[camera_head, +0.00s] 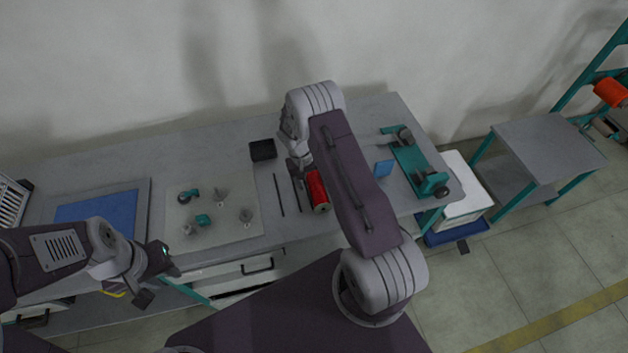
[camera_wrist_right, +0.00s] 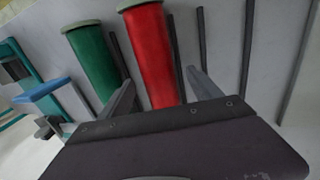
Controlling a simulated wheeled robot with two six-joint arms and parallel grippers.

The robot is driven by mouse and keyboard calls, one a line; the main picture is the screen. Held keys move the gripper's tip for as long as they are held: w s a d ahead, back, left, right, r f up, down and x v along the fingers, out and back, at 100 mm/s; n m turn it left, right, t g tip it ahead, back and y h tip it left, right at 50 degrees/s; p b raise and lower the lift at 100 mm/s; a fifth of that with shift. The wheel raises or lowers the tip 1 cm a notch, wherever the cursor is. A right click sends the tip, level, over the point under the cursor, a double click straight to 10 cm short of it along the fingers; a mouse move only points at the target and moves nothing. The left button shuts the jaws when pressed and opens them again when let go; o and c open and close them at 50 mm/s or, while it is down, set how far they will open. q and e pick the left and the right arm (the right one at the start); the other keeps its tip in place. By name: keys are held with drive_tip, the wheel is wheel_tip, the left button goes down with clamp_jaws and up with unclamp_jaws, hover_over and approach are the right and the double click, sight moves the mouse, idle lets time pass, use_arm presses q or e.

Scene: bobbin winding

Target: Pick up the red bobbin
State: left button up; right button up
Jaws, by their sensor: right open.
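The red bobbin (camera_head: 317,189) lies on the workbench beside my right forearm, partly covered by it. In the right wrist view, the red bobbin (camera_wrist_right: 151,52) lies ahead, across the gap between the two fingers of my right gripper (camera_wrist_right: 160,90). That gripper is open; contact with the bobbin cannot be made out. In the head view my right gripper (camera_head: 299,171) is by the bobbin's far end. My left gripper (camera_head: 154,277) is open and empty in front of the bench's front edge, far left of the bobbin.
A green bobbin (camera_wrist_right: 92,60) lies close beside the red one; my arm hides it in the head view. Dark rods (camera_head: 279,195) lie left of the bobbin. A black box (camera_head: 262,150) stands behind. A green winding device (camera_head: 411,166) and blue block (camera_head: 383,168) are to the right.

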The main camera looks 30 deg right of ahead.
sight(317, 181)
drive_tip(key=shift+d+f, duration=0.3)
drive_tip(key=shift+f, duration=0.35)
drive_tip(key=shift+a, duration=0.1)
drive_tip(key=c, duration=0.7)
clamp_jaws()
drive_tip(key=shift+r, duration=0.15)
drive_tip(key=shift+r, duration=0.25)
drive_tip(key=r, duration=0.2)
drive_tip(key=s+r+b, duration=0.1)
drive_tip(key=r, duration=0.1)
drive_tip(key=shift+a, duration=0.1)
drive_tip(key=s+a+r+b, duration=0.1)
drive_tip(key=s+a+r, duration=0.1)
drive_tip(key=s, duration=0.3)
drive_tip(key=s+a+r, duration=0.1)
drive_tip(key=s+r, duration=0.3)
drive_tip(key=s, duration=0.1)
drive_tip(key=shift+a+r+b, duration=0.2)
drive_tip(key=shift+a+b, duration=0.15)
